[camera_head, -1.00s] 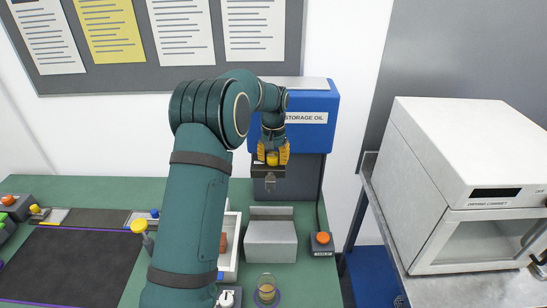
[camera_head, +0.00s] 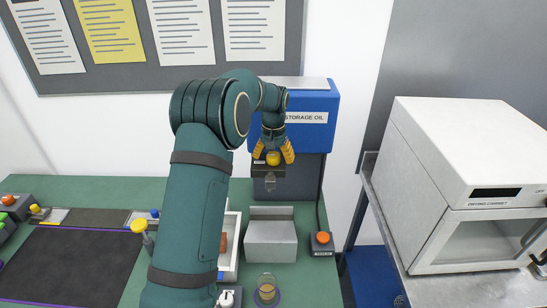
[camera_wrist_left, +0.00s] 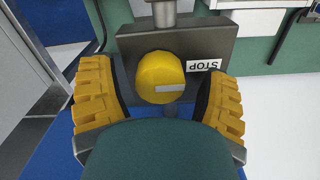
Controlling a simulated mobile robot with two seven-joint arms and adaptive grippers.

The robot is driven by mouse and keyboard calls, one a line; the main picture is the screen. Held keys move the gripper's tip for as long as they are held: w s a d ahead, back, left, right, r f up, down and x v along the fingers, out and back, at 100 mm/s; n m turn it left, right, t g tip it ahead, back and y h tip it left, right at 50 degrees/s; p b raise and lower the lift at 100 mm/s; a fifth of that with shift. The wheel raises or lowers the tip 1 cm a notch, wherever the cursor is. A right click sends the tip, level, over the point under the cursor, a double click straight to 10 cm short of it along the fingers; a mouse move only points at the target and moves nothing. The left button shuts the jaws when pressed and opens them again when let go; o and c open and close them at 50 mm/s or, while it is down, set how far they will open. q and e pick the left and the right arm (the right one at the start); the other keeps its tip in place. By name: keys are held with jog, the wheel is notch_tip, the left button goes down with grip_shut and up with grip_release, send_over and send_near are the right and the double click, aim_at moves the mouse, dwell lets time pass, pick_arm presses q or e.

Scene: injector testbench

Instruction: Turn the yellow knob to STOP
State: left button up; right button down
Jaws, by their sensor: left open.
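The yellow knob (camera_head: 273,158) sits on a dark block on the front of the blue storage oil unit (camera_head: 308,118). In the left wrist view the knob (camera_wrist_left: 160,77) is round with a pale pointer mark reaching toward the right of the picture. The STOP label (camera_wrist_left: 204,65) is on the dark block to the right of the knob and reads upside down. My left gripper (camera_head: 273,157) is open, with its yellow fingers on both sides of the knob and gaps between them and it. The right gripper is not in view.
Below the unit stands a grey box (camera_head: 270,241), with an orange button box (camera_head: 321,241) to its right and a glass of liquid (camera_head: 266,287) in front. A white drying cabinet (camera_head: 470,180) stands at the right. A dark mat (camera_head: 75,262) lies at the left.

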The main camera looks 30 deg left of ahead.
aim_at(273, 155)
pick_arm(q)
notch_tip(273, 155, up, 12)
dwell(0.6)
dwell(0.4)
